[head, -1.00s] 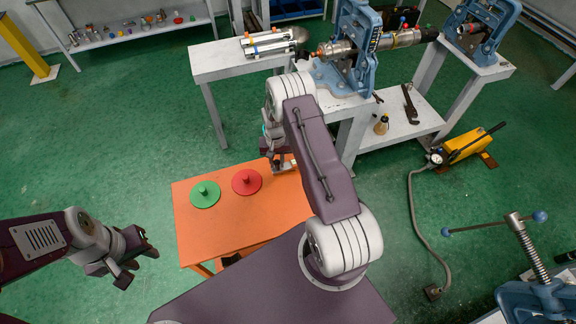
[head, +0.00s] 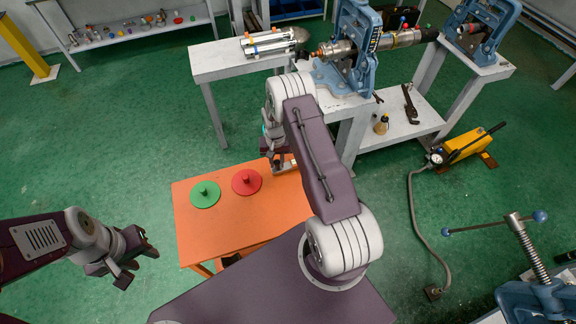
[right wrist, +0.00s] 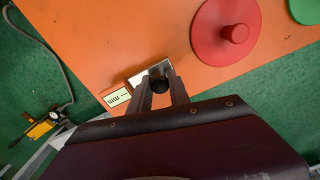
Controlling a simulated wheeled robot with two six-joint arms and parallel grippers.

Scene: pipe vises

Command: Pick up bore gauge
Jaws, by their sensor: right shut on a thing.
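The bore gauge appears to be the small item with a silver plate (right wrist: 150,72) and a dark round part, on the orange table (head: 215,235) in the right wrist view. A pale display reading "mm" (right wrist: 117,97) lies beside the plate; I cannot tell if it is joined to it. My right gripper (right wrist: 160,82) is shut on the dark part, a finger on each side. In the head view my right gripper (head: 277,160) is at the table's far right corner, and the arm partly hides the gauge. My left gripper (head: 132,268) is open and empty, left of the table.
A red disc (head: 246,182) and a green disc (head: 205,194), each with a knob, lie on the table left of the right gripper. A grey bench (head: 240,65) with a blue pipe vise (head: 350,50) stands behind. The table's front half is clear.

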